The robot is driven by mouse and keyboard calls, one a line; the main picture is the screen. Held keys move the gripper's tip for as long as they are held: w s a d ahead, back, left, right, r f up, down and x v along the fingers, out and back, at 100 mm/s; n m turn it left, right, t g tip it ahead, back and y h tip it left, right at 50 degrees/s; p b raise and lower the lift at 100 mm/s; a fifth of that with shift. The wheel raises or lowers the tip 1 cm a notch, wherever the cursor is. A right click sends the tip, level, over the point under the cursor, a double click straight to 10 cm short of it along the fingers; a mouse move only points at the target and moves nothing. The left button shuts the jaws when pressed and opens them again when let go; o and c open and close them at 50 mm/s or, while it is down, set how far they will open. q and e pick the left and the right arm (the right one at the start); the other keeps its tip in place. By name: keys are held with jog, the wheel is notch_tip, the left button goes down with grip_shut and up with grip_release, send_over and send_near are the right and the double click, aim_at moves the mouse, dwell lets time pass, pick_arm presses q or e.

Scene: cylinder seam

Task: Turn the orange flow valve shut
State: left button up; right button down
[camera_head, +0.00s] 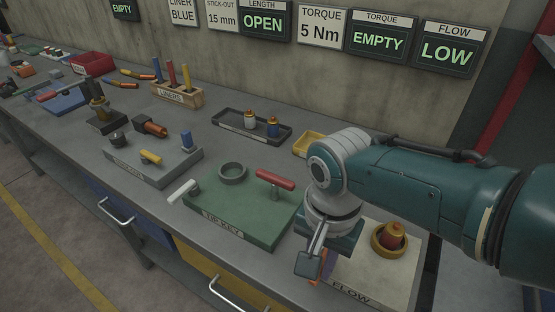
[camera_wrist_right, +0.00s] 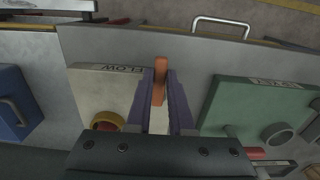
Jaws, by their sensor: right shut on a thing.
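The orange flow valve (camera_wrist_right: 160,78) shows in the right wrist view as an upright orange bar between the two purple fingers of my right gripper (camera_wrist_right: 163,92). The fingers are shut on it. It stands at the edge of the pale FLOW plate (camera_wrist_right: 96,88). In the head view my right gripper (camera_head: 317,268) reaches down over the FLOW plate (camera_head: 376,282), and the arm hides most of the valve. The FLOW sign (camera_head: 447,56) on the wall reads LOW. My left gripper is not in view.
A brass ring with a red-topped part (camera_head: 390,238) sits on the FLOW plate. The green plate (camera_head: 237,214) with a red-handled lever (camera_head: 275,180) and grey ring (camera_head: 232,173) lies to the left. Drawer handles (camera_head: 116,212) stick out from the bench front.

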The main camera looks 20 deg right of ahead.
jog(key=shift+w, duration=0.1)
dwell(0.4)
jog(key=c, duration=0.8)
grip_release()
notch_tip(320, 180, up, 10)
jog(key=p, duration=0.4)
jog(key=shift+p, duration=0.4)
